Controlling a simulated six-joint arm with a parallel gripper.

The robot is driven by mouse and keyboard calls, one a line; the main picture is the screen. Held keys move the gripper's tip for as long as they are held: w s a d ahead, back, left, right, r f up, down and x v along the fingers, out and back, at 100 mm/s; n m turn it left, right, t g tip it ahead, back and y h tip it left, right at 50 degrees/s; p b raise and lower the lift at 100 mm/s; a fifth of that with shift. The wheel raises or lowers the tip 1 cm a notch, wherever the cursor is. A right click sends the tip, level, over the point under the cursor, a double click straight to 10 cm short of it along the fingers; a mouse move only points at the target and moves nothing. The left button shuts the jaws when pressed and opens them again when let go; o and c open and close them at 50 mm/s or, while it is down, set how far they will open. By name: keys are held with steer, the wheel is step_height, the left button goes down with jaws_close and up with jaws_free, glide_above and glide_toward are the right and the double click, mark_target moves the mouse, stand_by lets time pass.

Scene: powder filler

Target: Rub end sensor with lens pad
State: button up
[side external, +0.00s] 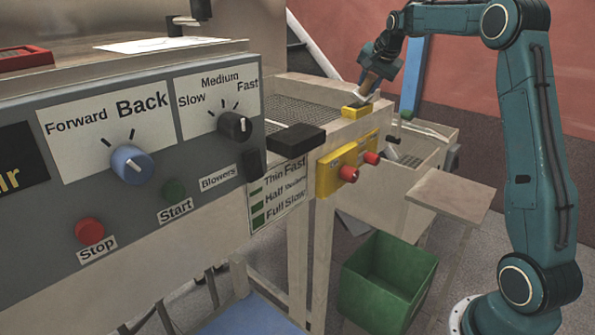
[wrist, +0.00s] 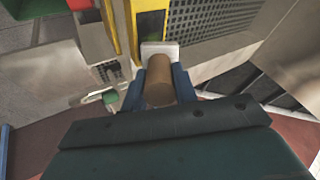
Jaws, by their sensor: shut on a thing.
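My gripper (side external: 366,86) is shut on the brown handle of the lens pad, at the far end of the conveyor frame. The brown round handle (wrist: 159,84) shows between the fingers in the wrist view, with the white pad (wrist: 160,51) at its tip. A yellow block (side external: 355,112), which looks like the end sensor, sits on the frame's end just below the pad. In the wrist view a yellow housing with a dark face (wrist: 151,24) lies right beyond the pad. I cannot tell whether the pad touches it.
A yellow panel with red knobs (side external: 346,168) is on the frame's side below. The grey control panel (side external: 150,190) fills the left. A green bin (side external: 386,285) stands on the floor. A wooden shelf (side external: 449,193) juts out between the frame and my arm.

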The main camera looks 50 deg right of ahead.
steer(key=a, duration=0.2)
steer(key=shift+a, duration=0.3)
steer(key=shift+d, duration=1.9)
steer(key=shift+d+r, duration=0.2)
steer(key=shift+r, duration=3.9)
steer(key=shift+a, duration=0.1)
